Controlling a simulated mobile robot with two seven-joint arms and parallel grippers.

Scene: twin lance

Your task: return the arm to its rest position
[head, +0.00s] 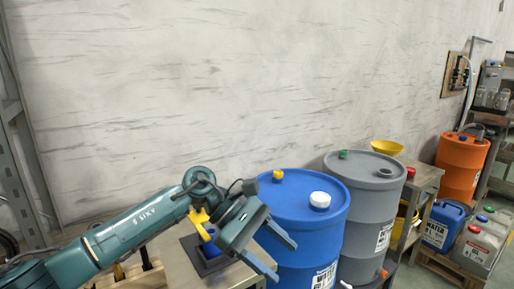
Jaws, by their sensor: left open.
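My left arm (130,230) comes in from the lower left, teal with dark joints. Its gripper (284,262) is open, with two blue-grey fingers apart and nothing visible between them. The fingers are in front of the left side of the blue drum (300,230) in the picture; whether they touch it I cannot tell. My right gripper is not in view.
A yellow and blue item (208,238) stands on a dark plate (192,246) on a small table, partly behind my gripper. A grey drum (362,200) stands right of the blue one. A yellow funnel (387,147), orange drum (462,165) and canisters (440,226) are farther right.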

